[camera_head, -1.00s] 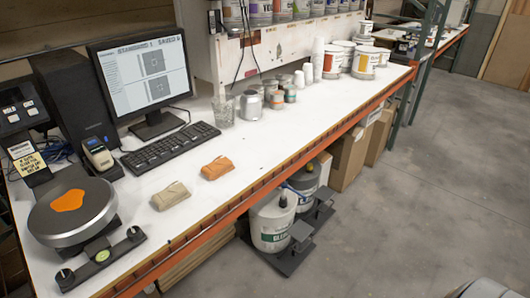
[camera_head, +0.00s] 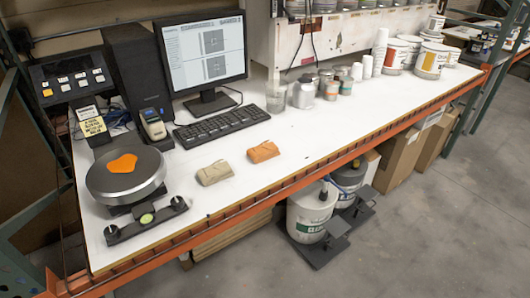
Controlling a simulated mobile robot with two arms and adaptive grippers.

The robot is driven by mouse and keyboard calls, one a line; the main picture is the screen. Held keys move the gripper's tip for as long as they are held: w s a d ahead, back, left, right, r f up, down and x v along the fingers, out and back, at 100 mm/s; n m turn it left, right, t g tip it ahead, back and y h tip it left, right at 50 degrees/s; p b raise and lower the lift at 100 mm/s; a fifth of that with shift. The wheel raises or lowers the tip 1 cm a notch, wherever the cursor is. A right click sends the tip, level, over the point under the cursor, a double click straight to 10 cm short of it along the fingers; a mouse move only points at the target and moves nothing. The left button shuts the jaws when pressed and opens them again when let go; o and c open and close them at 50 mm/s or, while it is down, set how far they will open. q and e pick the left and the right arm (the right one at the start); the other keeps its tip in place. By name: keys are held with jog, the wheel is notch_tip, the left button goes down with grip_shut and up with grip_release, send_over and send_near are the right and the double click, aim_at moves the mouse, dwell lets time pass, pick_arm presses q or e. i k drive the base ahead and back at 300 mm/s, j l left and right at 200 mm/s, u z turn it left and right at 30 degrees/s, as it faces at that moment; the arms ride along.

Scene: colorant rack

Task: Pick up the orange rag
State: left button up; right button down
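An orange rag (camera_head: 263,151) lies folded on the white tabletop, near the front edge and in front of the keyboard. A beige rag (camera_head: 215,172) of similar shape lies just to its left, apart from it. Neither of my grippers shows in the head view.
The white workbench (camera_head: 330,135) has free room right of the orange rag. Behind the rags are a keyboard (camera_head: 221,126) and monitor (camera_head: 205,55). A round scale (camera_head: 126,176) with an orange patch stands left. Cans (camera_head: 304,92) stand at the back. Buckets (camera_head: 311,212) sit below.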

aim_at(261, 153)
jog(key=l+u, duration=0.1)
jog(key=u, duration=0.8)
jog(key=l+u, duration=0.8)
jog(key=l, duration=0.25)
jog(key=l+u, duration=0.4)
jog(key=k+l, duration=0.05)
jog(key=l, duration=0.05)
